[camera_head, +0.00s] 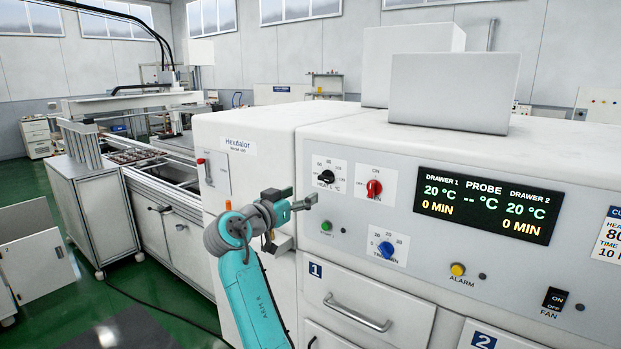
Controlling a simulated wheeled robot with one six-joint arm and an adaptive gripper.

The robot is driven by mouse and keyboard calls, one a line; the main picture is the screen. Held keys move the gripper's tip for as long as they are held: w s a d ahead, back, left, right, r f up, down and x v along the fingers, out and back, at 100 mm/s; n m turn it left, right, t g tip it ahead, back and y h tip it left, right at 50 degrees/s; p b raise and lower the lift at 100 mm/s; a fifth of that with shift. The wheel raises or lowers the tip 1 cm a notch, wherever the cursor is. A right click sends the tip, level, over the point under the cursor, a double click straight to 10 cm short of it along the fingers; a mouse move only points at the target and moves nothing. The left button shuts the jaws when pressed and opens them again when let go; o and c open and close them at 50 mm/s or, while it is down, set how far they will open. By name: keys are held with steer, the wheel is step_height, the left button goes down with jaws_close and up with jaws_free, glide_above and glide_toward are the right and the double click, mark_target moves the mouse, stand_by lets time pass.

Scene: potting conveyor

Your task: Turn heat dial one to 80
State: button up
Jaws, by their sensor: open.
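The heat dial one (326,176) is a black knob on a white plate marked HEAT 1, at the upper left of the machine's front panel. Its exact setting is too small to read surely. My gripper (309,201) is at the end of my teal and grey arm, just below and left of the dial. It is open and appears apart from the knob. The display (489,205) reads 20 °C and 0 MIN for drawer 1 and drawer 2, with dashes for the probe.
Close by are a red ON knob (374,188), a blue timer knob (386,249) and a green button (326,226). A yellow alarm button (458,269) and black fan switch (555,298) sit further right. The drawer 1 handle (357,314) juts out below.

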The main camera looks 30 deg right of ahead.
mark_target(323, 178)
steer(key=shift+m, duration=0.3)
steer(key=x, duration=0.3)
steer(key=r+x, duration=0.1)
steer(key=x, duration=0.6)
steer(key=shift+w+d+r, duration=0.2)
steer(key=shift+d+r, duration=0.05)
steer(key=shift+d, duration=0.1)
steer(key=c, duration=1.1)
